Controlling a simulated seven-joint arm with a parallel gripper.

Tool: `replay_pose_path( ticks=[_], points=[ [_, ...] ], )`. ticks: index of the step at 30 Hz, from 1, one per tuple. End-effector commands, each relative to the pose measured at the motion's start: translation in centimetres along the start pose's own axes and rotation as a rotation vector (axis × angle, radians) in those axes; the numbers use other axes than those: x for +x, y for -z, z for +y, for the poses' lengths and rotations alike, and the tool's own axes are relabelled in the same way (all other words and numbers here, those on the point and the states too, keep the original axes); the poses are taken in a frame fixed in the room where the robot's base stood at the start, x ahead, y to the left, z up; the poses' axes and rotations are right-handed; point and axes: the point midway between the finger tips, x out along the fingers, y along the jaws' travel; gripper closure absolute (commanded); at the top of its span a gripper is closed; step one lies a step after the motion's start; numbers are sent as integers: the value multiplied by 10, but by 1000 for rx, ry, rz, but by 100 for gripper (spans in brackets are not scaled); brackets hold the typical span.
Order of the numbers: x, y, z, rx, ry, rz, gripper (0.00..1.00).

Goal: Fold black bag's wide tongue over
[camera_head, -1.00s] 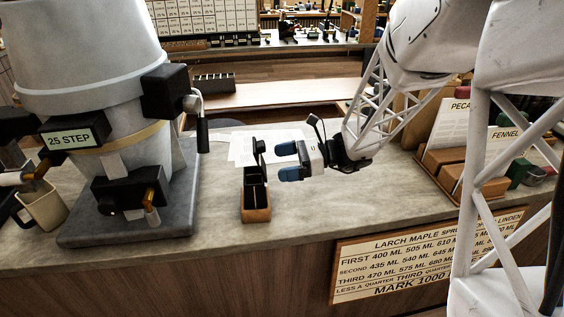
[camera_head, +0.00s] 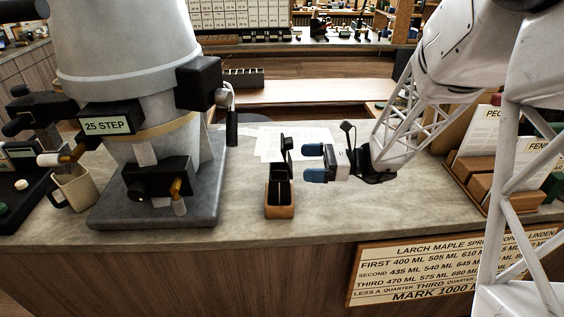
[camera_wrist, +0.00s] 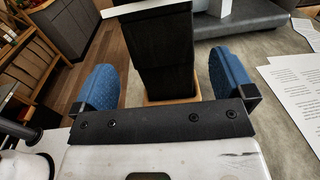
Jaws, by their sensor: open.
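The black bag (camera_head: 279,190) stands upright in a small wooden holder (camera_head: 280,211) on the counter. A narrow black piece with a rounded top rises above it; I cannot tell for sure that this is the wide tongue. In the wrist view the bag (camera_wrist: 162,55) is a tall black block with a pale top edge, its foot in the wooden holder (camera_wrist: 172,100). My gripper (camera_head: 313,163) is open and empty, just right of the bag and level with its upper part. In the wrist view its blue fingers (camera_wrist: 165,78) appear either side of the bag, apparently without touching it.
A large grey machine labelled 25 STEP (camera_head: 148,130) stands on a slab left of the bag. White papers (camera_head: 300,138) lie behind the bag. A wooden card rack (camera_head: 490,180) stands at the right. The counter in front of my gripper is clear.

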Motion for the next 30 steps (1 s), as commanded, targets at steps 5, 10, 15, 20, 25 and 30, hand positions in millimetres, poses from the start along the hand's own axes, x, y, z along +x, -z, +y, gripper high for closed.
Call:
replay_pose_path(
  ticks=[5, 10, 15, 20, 25, 30],
  points=[
    [10, 0, 0, 0, -1, 1, 0],
    [24, 0, 0, 0, -1, 1, 0],
    [42, 0, 0, 0, -2, 0, 0],
    [57, 0, 0, 0, -2, 1, 0],
    [68, 0, 0, 0, -1, 0, 0],
    [74, 0, 0, 0, -1, 1, 0]
  ],
)
